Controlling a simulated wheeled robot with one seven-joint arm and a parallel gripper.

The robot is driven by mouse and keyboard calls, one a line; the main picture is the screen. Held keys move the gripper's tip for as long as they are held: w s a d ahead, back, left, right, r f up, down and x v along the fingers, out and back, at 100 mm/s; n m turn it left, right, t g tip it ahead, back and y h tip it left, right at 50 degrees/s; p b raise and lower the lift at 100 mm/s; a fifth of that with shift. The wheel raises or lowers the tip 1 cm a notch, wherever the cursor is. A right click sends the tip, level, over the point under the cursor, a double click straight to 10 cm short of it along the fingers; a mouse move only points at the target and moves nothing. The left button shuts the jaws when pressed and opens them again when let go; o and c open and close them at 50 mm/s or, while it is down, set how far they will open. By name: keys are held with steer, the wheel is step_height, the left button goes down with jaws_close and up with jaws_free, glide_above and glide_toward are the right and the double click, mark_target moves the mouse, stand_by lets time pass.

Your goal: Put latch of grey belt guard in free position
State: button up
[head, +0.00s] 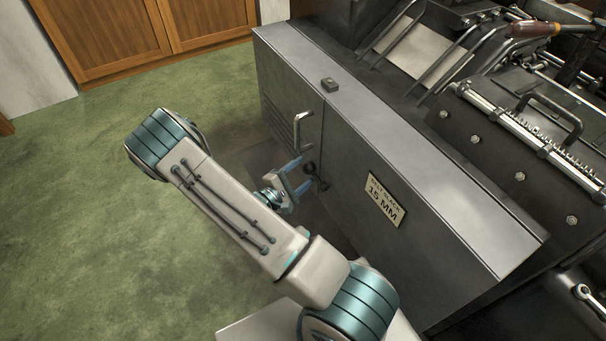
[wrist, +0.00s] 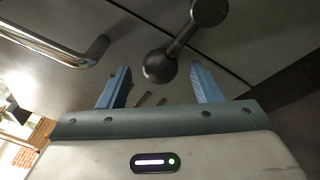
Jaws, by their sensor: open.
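The grey belt guard (head: 380,165) is a long metal cabinet with a door at its left end. Its latch (head: 311,170) is a dark lever with a ball knob, low on the front beside the door seam. In the wrist view the latch (wrist: 180,42) shows a round pivot at the top and a ball at its lower end. My gripper (head: 294,178) is open, with blue fingers at the latch. In the wrist view the ball lies between the two fingertips of my gripper (wrist: 160,80), with gaps on both sides. I cannot tell its depth relative to the fingers.
A bright bar handle (head: 299,128) sits on the door left of the latch; it also shows in the wrist view (wrist: 60,48). A yellowish label plate (head: 385,199) is to the right. Green carpet (head: 80,220) is clear at left. Machinery stands behind the guard.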

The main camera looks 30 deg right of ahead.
steer(key=shift+w+d, duration=0.15)
steer(key=shift+d, duration=0.3)
jaws_close()
